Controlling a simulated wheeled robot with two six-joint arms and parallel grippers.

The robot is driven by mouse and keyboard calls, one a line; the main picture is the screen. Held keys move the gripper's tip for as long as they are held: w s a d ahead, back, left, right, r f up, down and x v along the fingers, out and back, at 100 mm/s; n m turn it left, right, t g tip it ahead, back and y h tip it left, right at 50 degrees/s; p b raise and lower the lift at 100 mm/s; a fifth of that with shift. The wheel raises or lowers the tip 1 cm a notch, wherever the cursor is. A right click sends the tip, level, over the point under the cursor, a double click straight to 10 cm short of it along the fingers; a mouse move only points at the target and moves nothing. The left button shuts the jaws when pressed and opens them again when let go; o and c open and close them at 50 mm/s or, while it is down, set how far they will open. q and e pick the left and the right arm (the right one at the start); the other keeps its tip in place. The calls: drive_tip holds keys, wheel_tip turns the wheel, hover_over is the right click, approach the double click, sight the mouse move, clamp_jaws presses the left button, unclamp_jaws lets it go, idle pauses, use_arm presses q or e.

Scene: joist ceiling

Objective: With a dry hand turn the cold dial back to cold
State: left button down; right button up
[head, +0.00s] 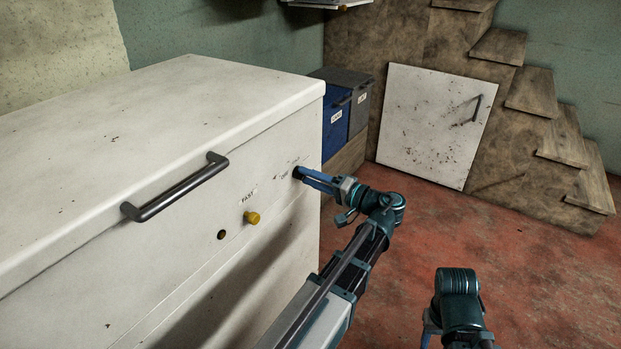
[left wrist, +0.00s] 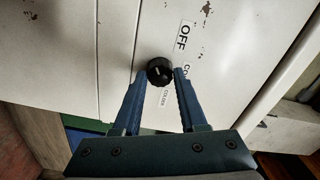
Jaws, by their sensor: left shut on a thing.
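The cold dial (left wrist: 159,70) is a small round black knob with a pale pointer mark, on the white front of a chest-like cabinet (head: 150,120). In the left wrist view it sits between the fingertips of my left gripper (left wrist: 160,72), which is shut on it. In the head view my left gripper (head: 310,178) reaches the cabinet front from the right, and its fingers cover most of the dial. An OFF label (left wrist: 183,36) and a COLDER label (left wrist: 163,97) are beside the dial. My right arm is at the lower right; its gripper is mostly hidden.
A yellow knob (head: 251,217) under a FAST label, a dark hole (head: 221,234) and a black bar handle (head: 175,187) are on the same cabinet. Blue and grey bins (head: 336,127) stand behind it. Red floor is clear at right.

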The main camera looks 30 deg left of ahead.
idle(0.5)
use_arm(q)
drive_tip(key=shift+c, duration=2.2)
unclamp_jaws()
drive_tip(key=s+d, duration=0.1)
drive_tip(key=d, duration=1.2)
drive_tip(key=shift+d, duration=0.4)
